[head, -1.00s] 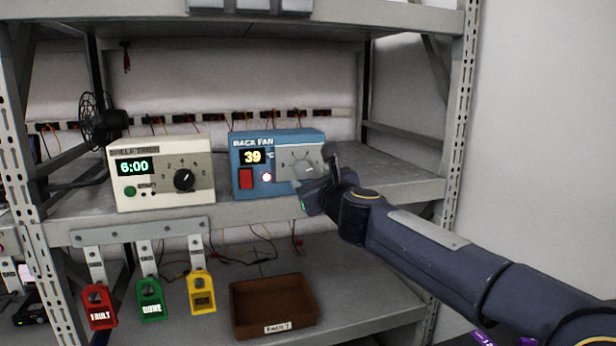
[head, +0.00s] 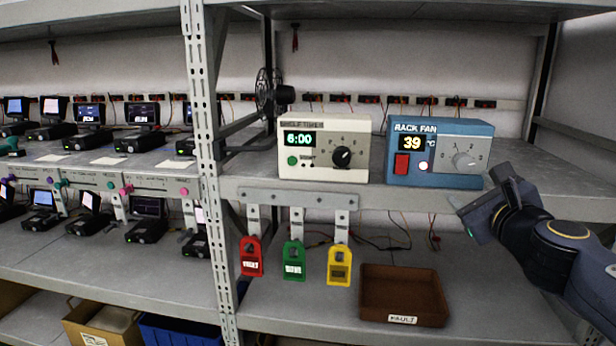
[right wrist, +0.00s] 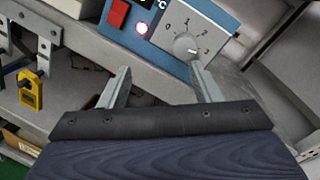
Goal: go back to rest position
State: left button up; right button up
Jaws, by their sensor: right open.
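My right gripper (head: 478,212) is in front of the shelf edge, below and right of the blue rack fan box (head: 440,152). In the right wrist view the right gripper (right wrist: 160,85) has its two fingers apart with nothing between them. The box (right wrist: 160,50) shows just beyond the fingertips there, and its dial (right wrist: 186,46) is near the right finger. The box's display reads 39 and a light beside its red switch glows. My left gripper is not in view.
A cream shelf timer (head: 325,150) reading 6:00 stands left of the box. Red (head: 251,257), green (head: 293,260) and yellow (head: 339,265) tags hang below the shelf edge. A brown tray (head: 404,296) sits on the lower shelf. A perforated rack post (head: 207,150) stands left.

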jog(key=s+a+f+n+g+y, duration=0.2)
jog(key=s+a+f+n+g, duration=0.2)
jog(key=s+f+n, duration=0.55)
jog(key=s+a+f+n+g+y, duration=0.1)
jog(key=s+a+f+n+g, duration=0.3)
jog(key=s+f+n, duration=0.55)
jog(key=s+a+f+n+g+y, duration=0.2)
jog(key=s+a+f+n+g, duration=0.25)
jog(key=s+f+n, duration=0.5)
notch_tip(320, 180, up, 13)
jog(key=p, duration=1.3)
jog(key=shift+w+p, duration=0.3)
jog(key=shift+w, duration=0.05)
